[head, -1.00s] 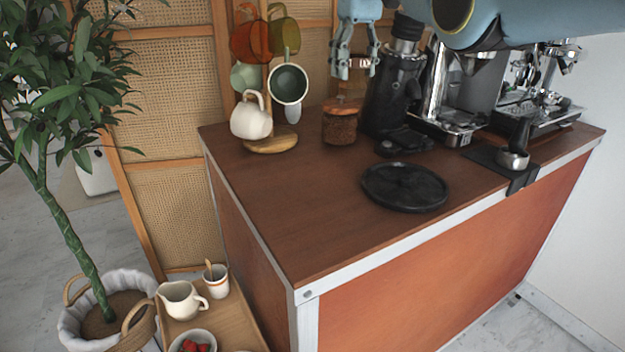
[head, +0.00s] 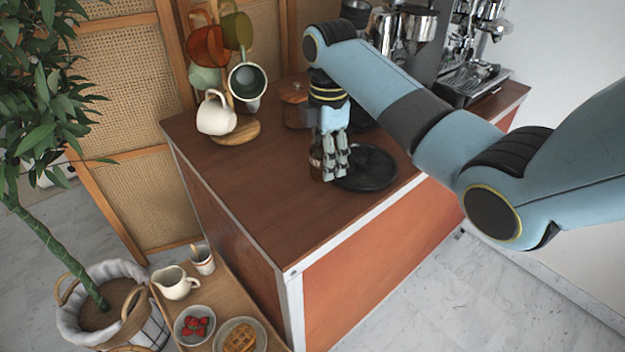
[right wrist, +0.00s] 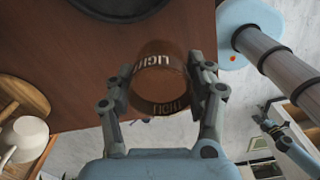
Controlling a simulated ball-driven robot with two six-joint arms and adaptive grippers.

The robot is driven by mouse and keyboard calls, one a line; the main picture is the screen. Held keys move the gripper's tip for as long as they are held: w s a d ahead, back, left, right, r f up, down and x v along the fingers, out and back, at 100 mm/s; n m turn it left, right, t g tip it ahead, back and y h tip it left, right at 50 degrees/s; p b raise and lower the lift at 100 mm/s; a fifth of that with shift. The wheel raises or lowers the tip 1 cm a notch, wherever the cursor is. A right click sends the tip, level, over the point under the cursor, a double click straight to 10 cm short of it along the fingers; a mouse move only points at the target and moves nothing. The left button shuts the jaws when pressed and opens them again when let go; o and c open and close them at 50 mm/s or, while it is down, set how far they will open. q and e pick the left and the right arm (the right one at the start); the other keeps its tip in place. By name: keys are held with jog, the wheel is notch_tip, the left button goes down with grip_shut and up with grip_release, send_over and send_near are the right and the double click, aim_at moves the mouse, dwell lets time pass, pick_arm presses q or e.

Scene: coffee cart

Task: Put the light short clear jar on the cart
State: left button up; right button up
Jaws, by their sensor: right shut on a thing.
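My right gripper (head: 336,172) is shut on the short clear jar (right wrist: 160,80), which has a dark band lettered LIGHT and looks brown inside. In the head view the jar (head: 316,160) is mostly hidden behind my fingers, beside the black round tray. I cannot tell whether it touches the red-brown top (head: 250,195) below. The right gripper also shows in the right wrist view (right wrist: 161,88), one finger on each side of the jar. A low light-wood cart (head: 246,297) stands at the lower left. What looks like my left gripper (right wrist: 271,124) is small in the right wrist view.
The black round tray (head: 374,170) lies right of the jar. The low cart holds a jug (head: 175,283), a cup, strawberries in a bowl (head: 195,338) and a waffle plate. A potted plant stands left.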

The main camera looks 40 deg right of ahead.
aim_at(313, 179)
jog(key=a+f, duration=0.2)
jog(key=a, duration=0.1)
jog(key=shift+f+p, duration=0.3)
jog(key=shift+f, duration=1.6)
jog(key=shift+f, duration=0.15)
jog(key=o, duration=1.3)
notch_tip(313, 179, up, 12)
jog(key=shift+r, duration=0.15)
